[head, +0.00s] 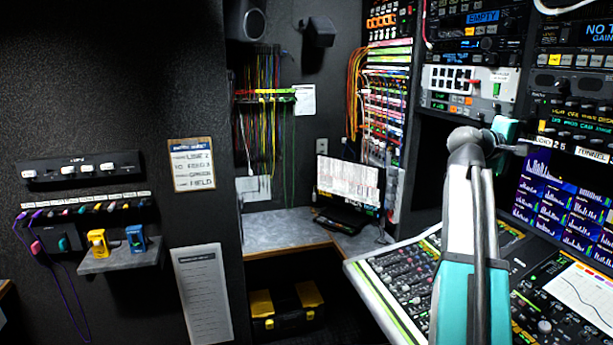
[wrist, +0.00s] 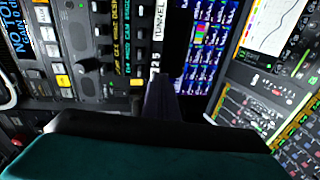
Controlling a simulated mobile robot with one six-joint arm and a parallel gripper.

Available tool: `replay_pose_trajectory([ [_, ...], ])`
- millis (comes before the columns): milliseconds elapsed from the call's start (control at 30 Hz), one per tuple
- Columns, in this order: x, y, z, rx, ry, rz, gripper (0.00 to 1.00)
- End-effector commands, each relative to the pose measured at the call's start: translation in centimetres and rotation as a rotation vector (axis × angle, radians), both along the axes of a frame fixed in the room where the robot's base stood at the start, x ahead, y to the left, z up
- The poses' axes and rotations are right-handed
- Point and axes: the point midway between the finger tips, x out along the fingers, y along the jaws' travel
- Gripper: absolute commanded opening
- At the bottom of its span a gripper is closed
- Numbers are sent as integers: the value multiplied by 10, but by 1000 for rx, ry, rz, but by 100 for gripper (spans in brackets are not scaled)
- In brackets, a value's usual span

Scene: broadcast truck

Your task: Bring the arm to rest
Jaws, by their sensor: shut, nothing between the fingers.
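My arm (head: 462,235), white and teal, rises from the bottom right of the head view in front of the audio console. It bends at a grey joint near the equipment rack. My gripper (wrist: 161,92) shows in the wrist view as a dark, narrow shape, shut with nothing in it. It points toward the rack and the blue-purple screens, apparently in free air; its exact distance from them is hard to tell. In the head view the gripper is small and partly hidden by the wrist.
The mixing console (head: 395,290) lies below the arm, with the equipment rack (head: 470,80) behind and screens (head: 560,200) at right. At left, a small shelf (head: 120,258) holds yellow and blue devices.

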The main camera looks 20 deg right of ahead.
Motion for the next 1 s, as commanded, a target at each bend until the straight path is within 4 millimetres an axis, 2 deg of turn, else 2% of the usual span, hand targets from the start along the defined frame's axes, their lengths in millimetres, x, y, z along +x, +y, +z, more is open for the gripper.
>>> replay_pose_trajectory([
  [167,29,17,-47,70,-21,46,0],
  [467,93,74,-168,272,-71,143,0],
  [700,131,135,-265,443,-97,200,0],
  [1000,156,226,-383,667,-109,238,0],
])
